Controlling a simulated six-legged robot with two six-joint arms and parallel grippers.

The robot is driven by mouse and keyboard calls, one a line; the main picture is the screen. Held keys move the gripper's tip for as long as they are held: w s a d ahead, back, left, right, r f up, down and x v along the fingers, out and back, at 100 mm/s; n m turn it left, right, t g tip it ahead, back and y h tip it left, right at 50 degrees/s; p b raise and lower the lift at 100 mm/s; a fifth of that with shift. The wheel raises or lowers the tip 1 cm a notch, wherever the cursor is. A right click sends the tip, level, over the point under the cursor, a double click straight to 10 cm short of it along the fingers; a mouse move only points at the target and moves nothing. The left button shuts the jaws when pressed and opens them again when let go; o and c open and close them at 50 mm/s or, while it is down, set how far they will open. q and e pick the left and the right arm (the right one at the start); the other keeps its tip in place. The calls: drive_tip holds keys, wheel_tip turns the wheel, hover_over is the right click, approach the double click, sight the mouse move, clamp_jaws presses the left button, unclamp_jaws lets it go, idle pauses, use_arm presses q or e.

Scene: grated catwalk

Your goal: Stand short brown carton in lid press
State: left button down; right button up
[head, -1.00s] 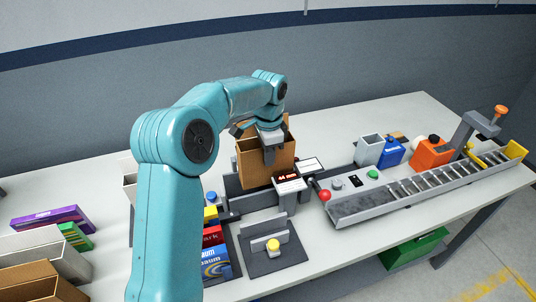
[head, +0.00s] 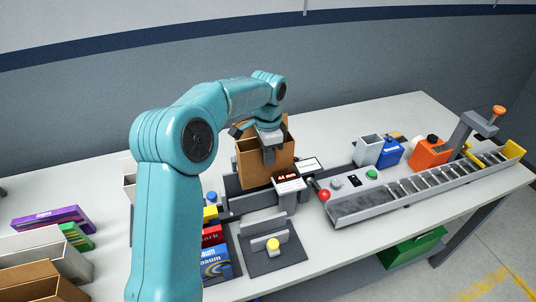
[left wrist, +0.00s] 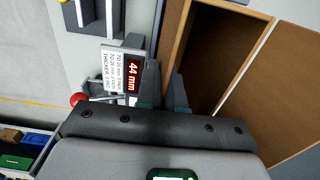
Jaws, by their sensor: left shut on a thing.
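A brown open-topped carton (head: 258,172) stands upright at the grey fixture in the middle of the table. My left gripper (head: 269,155) is shut on its near wall, one finger showing outside. In the left wrist view the gripper (left wrist: 164,88) pinches the edge of the carton (left wrist: 235,50), whose dark inside and flaps show. A grey gauge (head: 289,187) beside it reads 44 mm and has a red-ball lever (head: 324,195). A post with an orange knob (head: 499,110) stands at the far right. I cannot tell which device is the lid press. My right gripper is not in view.
A roller conveyor (head: 400,200) runs to the right. Blue (head: 391,151) and orange (head: 431,153) containers stand behind it. More cartons (head: 42,283) are at lower left.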

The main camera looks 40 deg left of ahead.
sight(268, 179)
use_arm(q)
drive_tip(key=shift+f, duration=0.2)
drive_tip(key=shift+f+b, duration=2.9)
drive_tip(key=shift+f, duration=1.45)
drive_tip(key=c, duration=1.4)
unclamp_jaws()
drive_tip(key=shift+c, duration=0.2)
drive_tip(key=shift+o, duration=1.3)
drive_tip(key=shift+a+f, duration=0.15)
drive_tip(key=shift+d, duration=0.25)
drive_tip(key=shift+s, duration=0.1)
drive_tip(key=c, duration=0.3)
